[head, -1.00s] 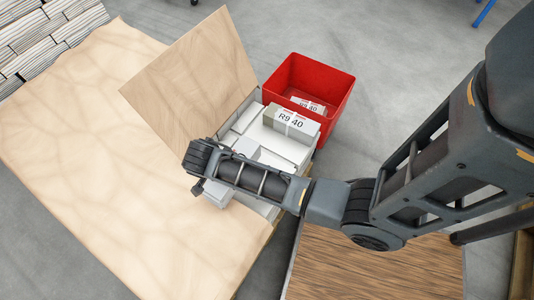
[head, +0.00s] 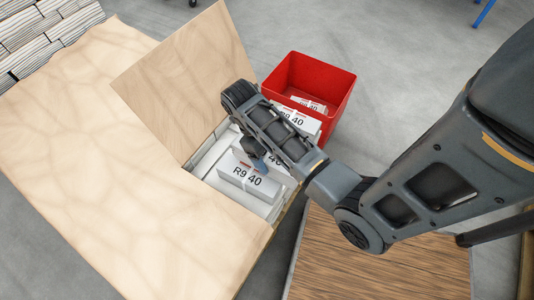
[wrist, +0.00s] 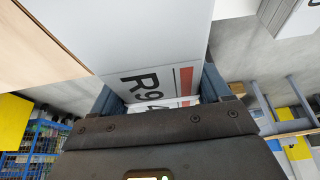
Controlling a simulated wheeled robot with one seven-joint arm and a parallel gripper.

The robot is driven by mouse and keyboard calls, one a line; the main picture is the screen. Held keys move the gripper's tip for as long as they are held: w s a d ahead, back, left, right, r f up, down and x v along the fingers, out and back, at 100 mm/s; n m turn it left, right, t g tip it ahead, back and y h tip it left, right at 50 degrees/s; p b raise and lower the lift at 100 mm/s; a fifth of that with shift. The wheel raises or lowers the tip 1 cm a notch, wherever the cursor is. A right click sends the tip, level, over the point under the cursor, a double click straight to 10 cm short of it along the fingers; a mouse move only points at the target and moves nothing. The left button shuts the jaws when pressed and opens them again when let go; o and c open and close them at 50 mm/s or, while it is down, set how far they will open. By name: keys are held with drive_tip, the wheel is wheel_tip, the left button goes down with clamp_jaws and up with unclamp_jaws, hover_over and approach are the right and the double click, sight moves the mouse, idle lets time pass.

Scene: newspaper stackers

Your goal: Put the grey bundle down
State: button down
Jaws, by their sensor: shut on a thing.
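My gripper (head: 257,162) is shut on a pale grey bundle (wrist: 140,35) with a printed "R9 4…" label and a red stripe, seen close between the fingers in the wrist view. In the head view the held bundle appears to be the front one (head: 235,177) marked "R9 40", over a stack of pale bundles (head: 212,160). Another labelled bundle lies just behind it, partly hidden by my arm. I cannot tell whether the held bundle touches the stack.
A red bin (head: 335,92) with a labelled bundle (head: 308,103) inside stands behind the stack. An upright wooden panel (head: 185,75) borders the stack's left side. A broad pale wooden surface (head: 110,190) lies left; a brown wooden top (head: 370,265) lies front right. Newspaper stacks (head: 40,35) are far left.

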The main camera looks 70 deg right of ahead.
drive_tip(key=w+d+f, duration=0.1)
drive_tip(key=d+f, duration=0.1)
drive_tip(key=d, duration=0.1)
drive_tip(key=w+d+f+b, duration=0.1)
drive_tip(key=d+f, duration=0.1)
drive_tip(key=d, duration=0.2)
drive_tip(key=w+d+f+b, duration=0.1)
drive_tip(key=w+d+f, duration=0.1)
drive_tip(key=d, duration=0.1)
drive_tip(key=shift+d+f, duration=0.2)
drive_tip(key=shift+f, duration=0.15)
drive_tip(key=shift+f+b, duration=0.7)
drive_tip(key=shift+f, duration=1.2)
drive_tip(key=shift+f, duration=0.1)
unclamp_jaws()
drive_tip(key=p+v, duration=0.1)
drive_tip(key=v, duration=1.1)
drive_tip(key=shift+p, duration=0.35)
